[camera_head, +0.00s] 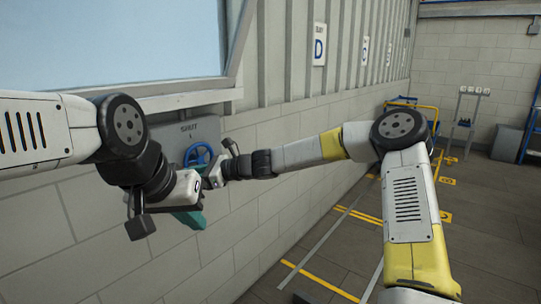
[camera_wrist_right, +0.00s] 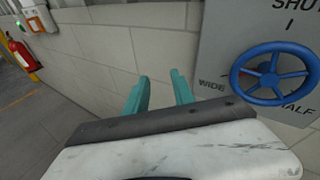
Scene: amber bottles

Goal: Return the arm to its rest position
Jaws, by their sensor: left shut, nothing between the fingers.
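My left arm comes in from the left, and my left gripper (camera_head: 190,217), with teal fingers, is shut and empty in front of the wall, below the blue handwheel (camera_head: 198,155). My right arm reaches in from the lower right and bends left, its wrist end close beside the left gripper. In the head view the right fingers are hard to make out. In the right wrist view my right gripper (camera_wrist_right: 160,78) has its two teal fingers apart with nothing between them. The blue handwheel (camera_wrist_right: 272,50) is to their right, apart from them.
The wheel sits on a grey panel (camera_head: 175,136) marked SHUT, below a window (camera_head: 120,40). A block wall runs close to both grippers. A red fire extinguisher (camera_wrist_right: 20,50) shows in the right wrist view. Open floor with yellow markings lies at right, with a yellow trolley (camera_head: 415,112) farther back.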

